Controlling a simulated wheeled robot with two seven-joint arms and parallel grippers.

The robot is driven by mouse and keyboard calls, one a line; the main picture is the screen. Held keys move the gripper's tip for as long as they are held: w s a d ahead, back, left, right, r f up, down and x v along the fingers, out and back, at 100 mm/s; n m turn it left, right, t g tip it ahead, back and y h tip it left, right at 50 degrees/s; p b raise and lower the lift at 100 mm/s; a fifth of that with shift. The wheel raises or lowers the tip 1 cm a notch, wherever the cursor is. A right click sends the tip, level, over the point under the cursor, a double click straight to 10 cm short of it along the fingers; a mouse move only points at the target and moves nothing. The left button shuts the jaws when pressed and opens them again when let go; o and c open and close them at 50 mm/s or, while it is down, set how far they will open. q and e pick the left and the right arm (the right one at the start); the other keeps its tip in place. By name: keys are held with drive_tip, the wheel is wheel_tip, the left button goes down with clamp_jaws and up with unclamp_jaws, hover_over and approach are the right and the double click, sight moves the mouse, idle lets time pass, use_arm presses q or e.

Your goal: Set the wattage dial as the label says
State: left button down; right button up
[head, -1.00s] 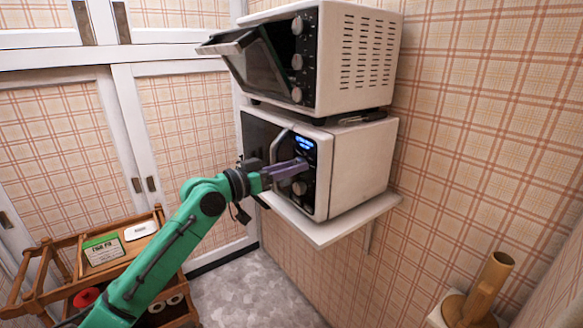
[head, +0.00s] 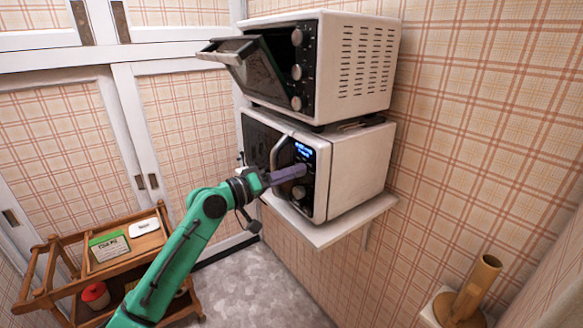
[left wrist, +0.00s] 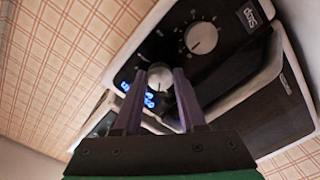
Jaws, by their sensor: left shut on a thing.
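The microwave (head: 350,175) stands on a white wall shelf, its dark front panel facing left. The panel has a lit blue display (head: 304,150), an upper dial and a lower dial (head: 299,192). My left gripper (head: 301,171) is shut on the upper dial, just below the display. The left wrist view shows this pale dial (left wrist: 160,76) between my two purple fingers, which partly hide it and the display (left wrist: 147,95). The lower dial (left wrist: 201,38) is clear of the fingers. The label card (head: 110,247), green and white, lies on the wooden trolley; its print is too small to read.
A toaster oven (head: 355,65) with its door tilted open sits on top of the microwave. The wooden trolley (head: 75,288) stands at the lower left. A wooden cylinder (head: 480,285) stands at the lower right. Floor shows between trolley and shelf.

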use_arm(q)
drive_tip(key=shift+r+n+p, duration=0.15)
drive_tip(key=shift+n+p, duration=0.2)
drive_tip(key=shift+n, duration=0.35)
drive_tip(key=shift+c, duration=2.3)
unclamp_jaws()
drive_tip(key=shift+a, duration=0.1)
